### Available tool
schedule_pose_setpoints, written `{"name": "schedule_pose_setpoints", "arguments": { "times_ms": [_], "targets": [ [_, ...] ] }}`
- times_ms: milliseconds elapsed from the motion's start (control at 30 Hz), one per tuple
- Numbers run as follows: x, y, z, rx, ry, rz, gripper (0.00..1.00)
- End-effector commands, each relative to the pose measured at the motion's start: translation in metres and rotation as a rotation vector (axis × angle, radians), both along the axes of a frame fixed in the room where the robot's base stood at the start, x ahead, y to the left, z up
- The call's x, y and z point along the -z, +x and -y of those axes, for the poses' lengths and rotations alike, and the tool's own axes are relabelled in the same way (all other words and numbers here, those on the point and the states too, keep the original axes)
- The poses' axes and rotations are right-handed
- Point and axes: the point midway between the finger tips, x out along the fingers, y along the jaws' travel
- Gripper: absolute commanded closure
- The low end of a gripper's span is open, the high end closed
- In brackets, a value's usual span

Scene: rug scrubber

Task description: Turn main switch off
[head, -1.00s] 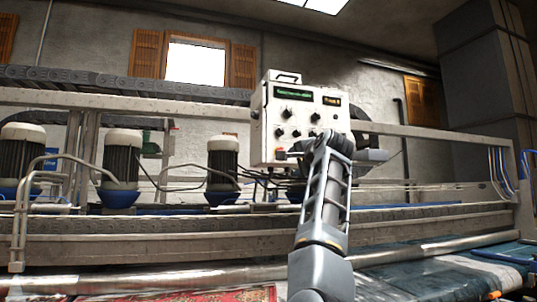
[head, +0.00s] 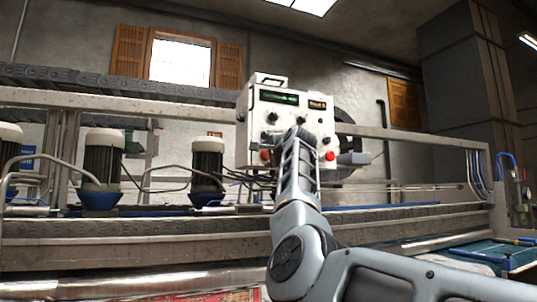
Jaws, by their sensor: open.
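The white control box (head: 258,108) stands on the machine's frame, near the middle of the head view. It has lit green and amber displays, black knobs (head: 271,118), a red button (head: 329,156) at lower right and an orange-red control (head: 264,155) at lower left. I cannot tell which control is the main switch, nor its position. My gripper (head: 292,136) is open, in front of the lower middle of the box. Its fingers are mostly hidden by my arm and hard to make out. Contact with the panel cannot be told. My arm covers part of the panel.
A long machine frame (head: 400,222) with rails runs across the view. Several motors, one beside the box (head: 207,160), stand to the left with hoses and cables. Blue hoses (head: 474,167) hang at the right. A red rug (head: 225,296) lies at the bottom.

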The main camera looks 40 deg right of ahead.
Motion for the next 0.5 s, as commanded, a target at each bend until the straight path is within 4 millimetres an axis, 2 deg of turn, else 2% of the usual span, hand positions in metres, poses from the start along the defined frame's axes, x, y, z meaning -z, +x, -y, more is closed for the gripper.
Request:
{"name": "schedule_pose_setpoints", "arguments": {
  "times_ms": [333,500],
  "targets": [
    [0.0004,0.0024,0.0007,0.0,0.0,0.0,0.41],
    [0.0005,0.0023,0.0006,0.0,0.0,0.0,0.57]
  ]
}}
